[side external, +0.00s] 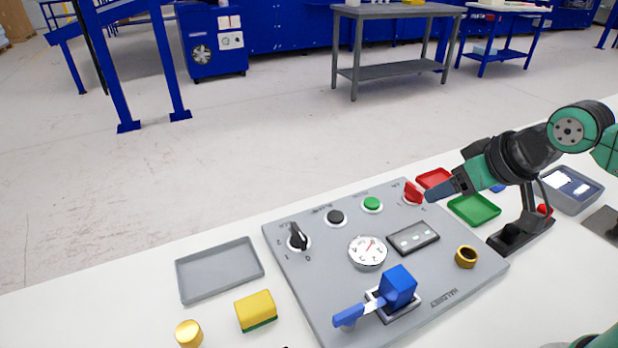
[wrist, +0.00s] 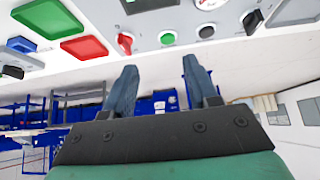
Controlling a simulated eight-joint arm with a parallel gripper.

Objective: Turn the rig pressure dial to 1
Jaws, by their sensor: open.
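The grey rig panel (side external: 330,285) lies on the white table. A black rotary dial (side external: 297,238) with a white base is at its left corner, with small 0 and 1 marks beside it. A red rotary knob (side external: 413,193) is at the far right corner. Which of them is the pressure dial I cannot read. My gripper (side external: 434,193) is just right of the red knob and empty. In the wrist view my gripper (wrist: 161,82) has its fingers spread, with the red knob (wrist: 124,42) ahead of the left finger and the black dial (wrist: 252,20) further right.
Between the dials are a black button (side external: 336,217) and a green button (side external: 372,204). A gauge (side external: 367,253), blue lever (side external: 398,287) and brass ring (side external: 466,257) stand on the panel.

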